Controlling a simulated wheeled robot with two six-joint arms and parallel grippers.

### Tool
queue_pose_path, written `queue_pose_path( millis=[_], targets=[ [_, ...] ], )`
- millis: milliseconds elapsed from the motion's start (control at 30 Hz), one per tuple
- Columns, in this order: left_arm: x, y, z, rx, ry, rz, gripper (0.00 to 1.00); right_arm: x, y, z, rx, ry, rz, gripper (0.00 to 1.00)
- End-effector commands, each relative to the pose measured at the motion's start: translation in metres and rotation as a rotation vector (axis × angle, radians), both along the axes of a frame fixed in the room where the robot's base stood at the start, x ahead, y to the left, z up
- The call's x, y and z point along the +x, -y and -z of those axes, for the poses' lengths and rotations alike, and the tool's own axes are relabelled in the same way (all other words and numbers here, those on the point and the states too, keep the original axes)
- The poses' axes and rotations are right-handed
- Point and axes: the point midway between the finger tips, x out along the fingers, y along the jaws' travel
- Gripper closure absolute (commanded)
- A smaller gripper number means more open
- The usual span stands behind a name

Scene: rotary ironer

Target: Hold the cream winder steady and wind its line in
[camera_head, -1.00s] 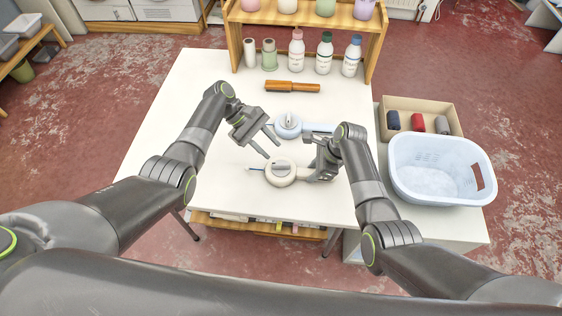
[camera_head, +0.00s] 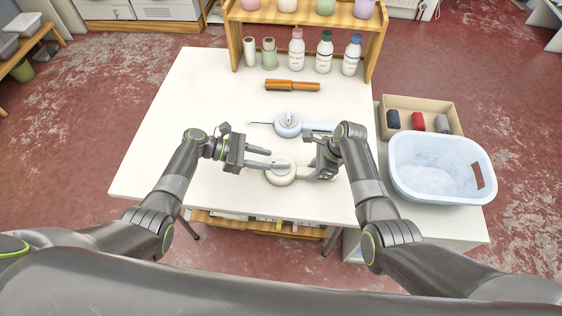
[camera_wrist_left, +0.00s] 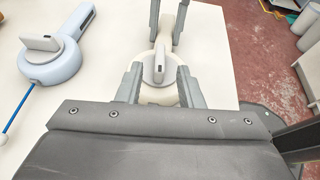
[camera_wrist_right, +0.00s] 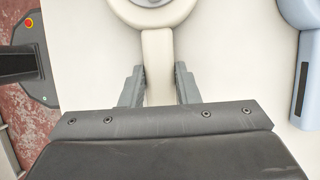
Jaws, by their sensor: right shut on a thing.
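The cream winder (camera_head: 281,177) lies flat on the white table, its round body to the left and its handle (camera_wrist_right: 158,55) to the right. My right gripper (camera_head: 320,172) is shut on that handle, with one finger on each side of it in the right wrist view. My left gripper (camera_head: 274,160) is open at the left of the round body. In the left wrist view its fingers stand on either side of the grey crank knob (camera_wrist_left: 158,70), with gaps showing. I cannot see the cream winder's line now.
A blue basket (camera_head: 440,190) and a box (camera_head: 452,125) are at the right. The table's left side is clear.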

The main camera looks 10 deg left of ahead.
Motion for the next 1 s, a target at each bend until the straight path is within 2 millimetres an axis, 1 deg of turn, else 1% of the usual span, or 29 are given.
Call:
queue_pose_path(
  millis=[33,100,200,300,467,733,767,1000],
  targets=[
    [0.002,0.011,0.004,-0.002,-0.001,0.001,0.66,0.0,0.0,0.0,-0.001,0.0,0.0,0.99],
    [0.003,0.024,0.009,-0.003,-0.001,0.001,0.66,0.0,0.0,0.0,-0.001,0.0,0.0,0.99],
    [0.005,0.038,0.015,-0.001,0.001,0.001,0.66,0.0,0.0,0.0,-0.001,0.0,0.0,0.99],
    [0.006,0.048,0.019,0.0,0.001,0.001,0.66,0.0,0.0,0.0,-0.001,0.0,0.0,0.99],
    [0.007,0.055,0.023,0.001,0.002,0.002,0.66,0.0,0.0,0.0,-0.001,0.0,0.0,0.99],
    [0.007,0.056,0.023,0.002,0.002,0.002,0.66,0.0,0.0,0.0,0.0,0.0,0.0,0.99],
    [0.007,0.056,0.023,0.002,0.002,0.002,0.69,0.0,0.0,0.0,0.0,0.0,0.0,0.99],
    [0.007,0.056,0.023,0.002,0.003,0.001,1.0,0.0,0.0,0.0,0.0,0.0,0.0,0.99]
  ],
)
